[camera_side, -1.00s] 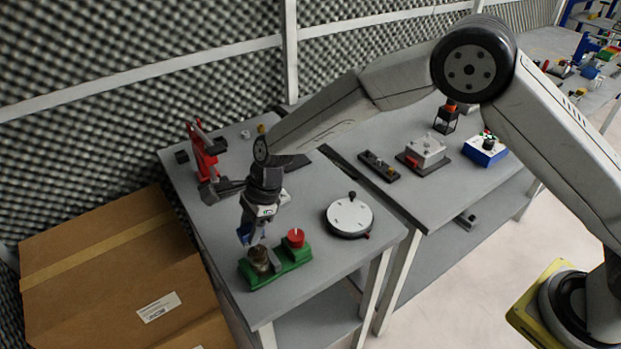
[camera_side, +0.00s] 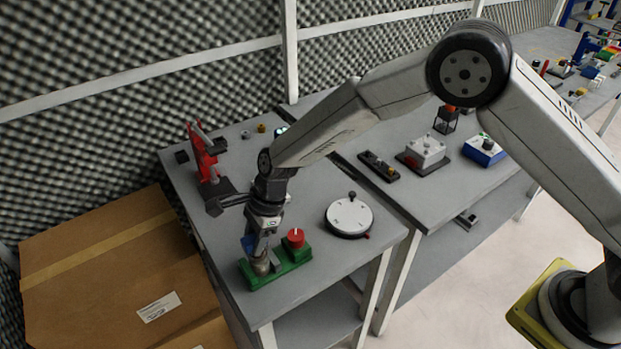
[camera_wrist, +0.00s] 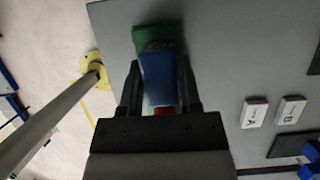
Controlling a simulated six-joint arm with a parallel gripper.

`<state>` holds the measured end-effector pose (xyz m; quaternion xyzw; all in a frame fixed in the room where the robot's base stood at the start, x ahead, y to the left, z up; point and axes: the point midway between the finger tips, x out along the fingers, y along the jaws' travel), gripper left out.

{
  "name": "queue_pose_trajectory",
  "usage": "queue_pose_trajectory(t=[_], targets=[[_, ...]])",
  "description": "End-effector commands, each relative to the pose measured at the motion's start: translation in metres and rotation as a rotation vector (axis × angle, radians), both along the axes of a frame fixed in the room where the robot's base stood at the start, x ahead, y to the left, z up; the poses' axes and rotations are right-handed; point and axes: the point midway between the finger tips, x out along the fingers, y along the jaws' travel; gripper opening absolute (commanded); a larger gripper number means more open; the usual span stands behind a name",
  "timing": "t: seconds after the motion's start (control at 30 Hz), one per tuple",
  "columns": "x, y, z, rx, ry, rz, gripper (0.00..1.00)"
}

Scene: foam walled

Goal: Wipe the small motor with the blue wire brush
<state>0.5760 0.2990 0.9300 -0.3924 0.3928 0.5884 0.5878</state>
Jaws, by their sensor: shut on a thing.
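My gripper (camera_side: 258,242) points down over the green base (camera_side: 293,266) near the front left of the table. It is shut on the blue wire brush (camera_side: 248,243), whose blue body fills the space between my fingers in the wrist view (camera_wrist: 157,78). The small motor (camera_side: 262,267) appears to be the rounded metal part on the left end of the green base, right under the brush. The brush end is at or very near its top; I cannot tell if they touch. The green base also shows beyond the brush in the wrist view (camera_wrist: 150,33).
A red knob (camera_side: 295,238) stands on the base's right end. A round white dial device (camera_side: 349,216) is to the right, and a red clamp-like tool (camera_side: 205,160) is at the back left. Blocks marked A (camera_wrist: 254,113) and B (camera_wrist: 290,110) lie on the table.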

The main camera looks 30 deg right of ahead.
Motion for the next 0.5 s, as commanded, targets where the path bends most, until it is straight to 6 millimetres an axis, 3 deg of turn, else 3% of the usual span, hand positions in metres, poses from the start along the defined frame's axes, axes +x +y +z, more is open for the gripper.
queue_pose_trajectory(t=[0.2,0.5], targets=[[0.013,-0.001,-0.001,-0.001,0.000,-0.001,0.00],[-0.008,0.000,0.000,-0.001,0.000,0.000,0.00]])
